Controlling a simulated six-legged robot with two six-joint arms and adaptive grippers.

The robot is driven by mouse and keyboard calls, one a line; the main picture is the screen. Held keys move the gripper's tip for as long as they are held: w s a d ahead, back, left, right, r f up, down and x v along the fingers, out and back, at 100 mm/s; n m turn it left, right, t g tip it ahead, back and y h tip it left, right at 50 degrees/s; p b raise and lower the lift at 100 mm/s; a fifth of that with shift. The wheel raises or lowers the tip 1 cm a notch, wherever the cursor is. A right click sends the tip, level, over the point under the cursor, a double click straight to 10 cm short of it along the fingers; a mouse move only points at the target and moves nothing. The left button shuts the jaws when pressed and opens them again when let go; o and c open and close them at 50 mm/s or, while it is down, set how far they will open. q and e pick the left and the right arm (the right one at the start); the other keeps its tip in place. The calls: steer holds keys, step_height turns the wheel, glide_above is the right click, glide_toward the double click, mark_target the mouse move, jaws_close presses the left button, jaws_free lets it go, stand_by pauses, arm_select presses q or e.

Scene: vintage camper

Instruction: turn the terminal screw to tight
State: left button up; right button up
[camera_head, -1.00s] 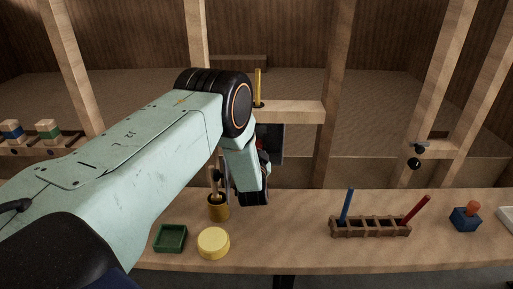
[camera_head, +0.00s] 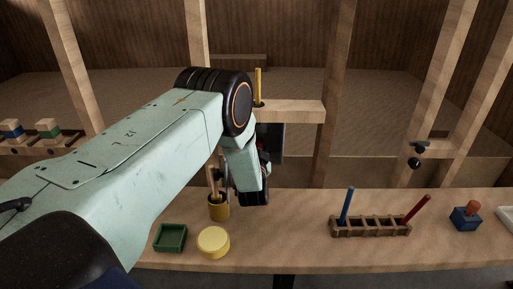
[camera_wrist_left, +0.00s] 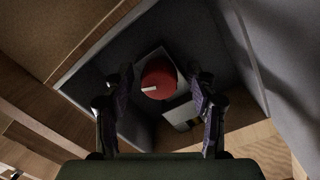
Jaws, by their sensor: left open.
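The red round terminal screw (camera_wrist_left: 159,77) shows in the left wrist view, with a short white mark on its face at the lower left. It sits on a pale plate inside an open grey box (camera_wrist_left: 232,58). My left gripper (camera_wrist_left: 161,84) is open, with one dark finger on each side of the screw in that view. Whether the fingers touch it I cannot tell. In the head view my left gripper (camera_head: 264,161) is partly hidden by its own wrist, in front of the dark grey box (camera_head: 276,143). My right gripper is out of view.
The bench below holds a yellow cup with sticks (camera_head: 218,208), a green tray (camera_head: 170,238), a yellow round lid (camera_head: 213,241) and a brown rack (camera_head: 371,228). Wooden posts flank the box. A shelf (camera_head: 291,111) sits just above it.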

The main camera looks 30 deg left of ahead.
arm_select(q)
steer(key=v, duration=0.7)
steer(key=shift+s, duration=0.15)
steer(key=shift+d, duration=0.1)
